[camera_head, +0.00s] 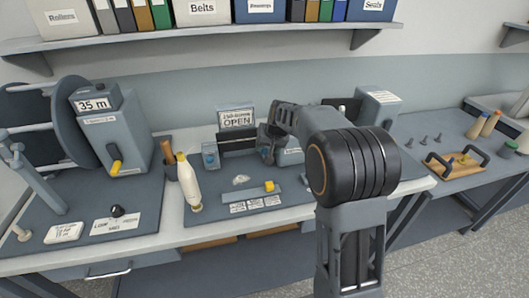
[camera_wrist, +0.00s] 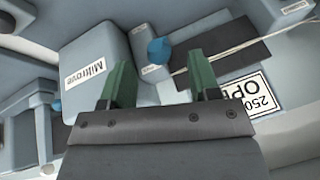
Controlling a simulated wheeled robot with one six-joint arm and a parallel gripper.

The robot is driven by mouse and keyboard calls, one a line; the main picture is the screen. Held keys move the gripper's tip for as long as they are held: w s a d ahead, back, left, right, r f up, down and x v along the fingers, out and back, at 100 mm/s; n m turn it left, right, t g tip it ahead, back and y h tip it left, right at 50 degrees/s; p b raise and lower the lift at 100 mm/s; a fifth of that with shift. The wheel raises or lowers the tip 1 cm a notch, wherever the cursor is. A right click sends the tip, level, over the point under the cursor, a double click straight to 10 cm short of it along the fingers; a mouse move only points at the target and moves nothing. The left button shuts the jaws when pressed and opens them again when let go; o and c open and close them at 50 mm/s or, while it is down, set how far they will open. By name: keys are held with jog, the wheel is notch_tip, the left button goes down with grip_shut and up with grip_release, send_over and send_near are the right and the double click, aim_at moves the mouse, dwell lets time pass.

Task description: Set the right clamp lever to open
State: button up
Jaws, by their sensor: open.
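A blue knob (camera_wrist: 159,51), which looks like the right clamp lever, sits on a small labelled block beside a grey labelled box (camera_wrist: 103,50) in the wrist view. Its setting cannot be told. In the head view my gripper (camera_head: 267,146) is above the middle bench, in front of the dark slot and near the right side of the sign reading "OPEN" (camera_head: 237,119). The left blue knob (camera_head: 210,150) is on a small block left of the slot. My green fingers (camera_wrist: 163,82) are apart with nothing between them. The knob appears beyond the fingertips, apart from them.
A white and yellow bobbin (camera_head: 189,183) stands at the left of the middle bench. A labelled strip with a yellow knob (camera_head: 269,186) lies in front. A reel machine (camera_head: 107,130) stands left; a tray with black handles (camera_head: 455,164) lies right. A shelf (camera_head: 200,35) runs above.

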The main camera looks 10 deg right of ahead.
aim_at(264, 153)
jog(key=shift+p+x, duration=0.35)
jog(key=shift+x, duration=2.5)
jog(key=shift+d, duration=0.15)
grip_shut()
